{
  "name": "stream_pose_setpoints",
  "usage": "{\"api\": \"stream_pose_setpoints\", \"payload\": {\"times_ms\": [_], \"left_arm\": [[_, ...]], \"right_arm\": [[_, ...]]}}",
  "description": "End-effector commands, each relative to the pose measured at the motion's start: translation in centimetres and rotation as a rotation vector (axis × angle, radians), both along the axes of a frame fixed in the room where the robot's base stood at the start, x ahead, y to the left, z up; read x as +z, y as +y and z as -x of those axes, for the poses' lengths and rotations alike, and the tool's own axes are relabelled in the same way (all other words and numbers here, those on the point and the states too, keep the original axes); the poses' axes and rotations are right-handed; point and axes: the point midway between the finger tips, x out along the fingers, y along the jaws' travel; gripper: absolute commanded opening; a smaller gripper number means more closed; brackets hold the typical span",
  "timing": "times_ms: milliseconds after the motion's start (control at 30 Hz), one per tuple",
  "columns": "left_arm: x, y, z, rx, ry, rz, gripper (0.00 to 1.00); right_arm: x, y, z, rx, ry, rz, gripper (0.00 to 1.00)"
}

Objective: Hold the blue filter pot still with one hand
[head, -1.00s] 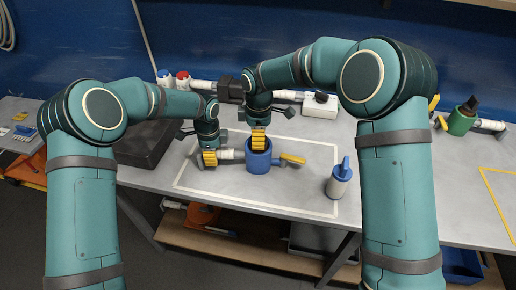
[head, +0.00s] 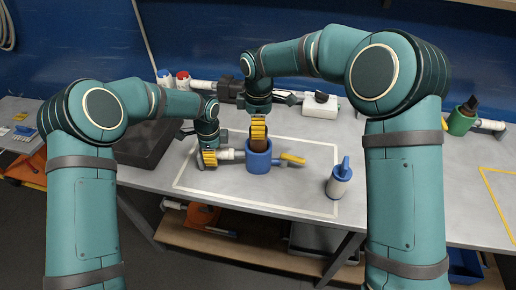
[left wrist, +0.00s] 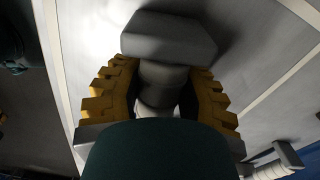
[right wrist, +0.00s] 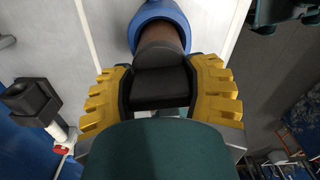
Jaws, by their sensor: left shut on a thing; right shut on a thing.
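The blue filter pot (head: 259,163) stands upright inside the white outline on the table. Its pale side handle (head: 231,154) points left. My right gripper (head: 258,131) is above the pot, shut on the dark top (right wrist: 160,85) of a brown cylinder (right wrist: 158,38). The cylinder's lower part is inside the blue rim (right wrist: 150,12); its bottom is hidden.
A yellow-tipped piece (head: 292,159) juts from the pot's right side. A white canister with a blue top (head: 340,180) stands to the right. A green holder (head: 462,120) is far right.

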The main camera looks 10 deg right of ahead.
Motion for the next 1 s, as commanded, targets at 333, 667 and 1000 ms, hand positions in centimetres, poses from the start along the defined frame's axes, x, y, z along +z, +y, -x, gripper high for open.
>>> {"api": "stream_pose_setpoints", "payload": {"times_ms": [333, 667, 1000], "left_arm": [[0.0, 0.0, 0.0, 0.000, -0.001, 0.000, 0.00], [0.0, 0.0, 0.0, 0.000, -0.001, 0.000, 0.00], [0.0, 0.0, 0.0, 0.000, -0.001, 0.000, 0.00]], "right_arm": [[2.0, 0.0, 0.0, 0.000, -0.002, -0.001, 0.09], [3.7, 0.0, 0.0, 0.000, -0.001, 0.000, 0.09], [5.1, 0.0, 0.0, 0.000, -0.001, 0.000, 0.09]]}}
